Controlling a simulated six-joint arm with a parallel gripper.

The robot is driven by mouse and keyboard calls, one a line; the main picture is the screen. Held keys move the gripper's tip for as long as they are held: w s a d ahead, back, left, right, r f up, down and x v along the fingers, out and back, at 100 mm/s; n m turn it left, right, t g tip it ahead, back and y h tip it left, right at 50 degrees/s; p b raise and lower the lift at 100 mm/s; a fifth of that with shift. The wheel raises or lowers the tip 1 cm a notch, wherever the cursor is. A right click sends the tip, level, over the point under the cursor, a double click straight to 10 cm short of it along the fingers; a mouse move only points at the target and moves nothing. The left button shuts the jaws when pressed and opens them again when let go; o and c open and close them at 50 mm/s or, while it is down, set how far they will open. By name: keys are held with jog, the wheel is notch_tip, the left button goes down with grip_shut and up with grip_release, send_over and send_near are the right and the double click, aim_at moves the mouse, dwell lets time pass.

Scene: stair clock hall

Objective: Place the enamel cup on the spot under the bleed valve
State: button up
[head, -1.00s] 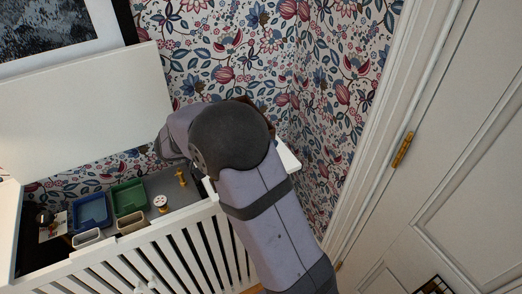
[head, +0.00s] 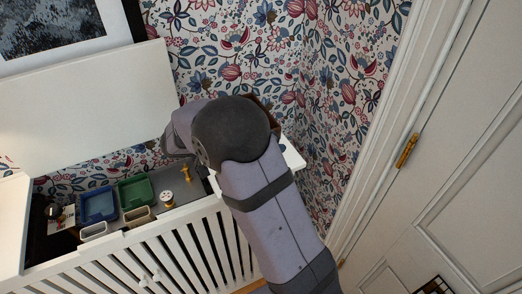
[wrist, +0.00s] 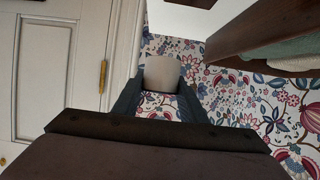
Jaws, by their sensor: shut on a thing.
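In the wrist view, my gripper (wrist: 158,99) is shut on a pale off-white cup (wrist: 161,73), the enamel cup as far as I can tell, held between the two dark fingers. The patterned wallpaper lies beyond it. In the head view, my own arm hides the gripper and the cup. A small brass fitting (head: 186,173) stands on the grey floor inside the white slatted cover; I cannot tell whether it is the bleed valve. The spot under the valve cannot be made out.
Blue (head: 98,205) and green (head: 136,192) trays and a small white round item (head: 166,198) sit inside the opened slatted cover (head: 150,256). A brown wooden edge (wrist: 255,38) is close at upper right in the wrist view. A white door (head: 450,180) stands at right.

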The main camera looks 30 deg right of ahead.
jog(key=shift+f+p, duration=0.5)
jog(key=shift+f, duration=3)
jog(key=shift+f, duration=0.2)
jog(key=o, duration=1.1)
jog(key=shift+c, duration=0.2)
jog(key=shift+r, duration=0.1)
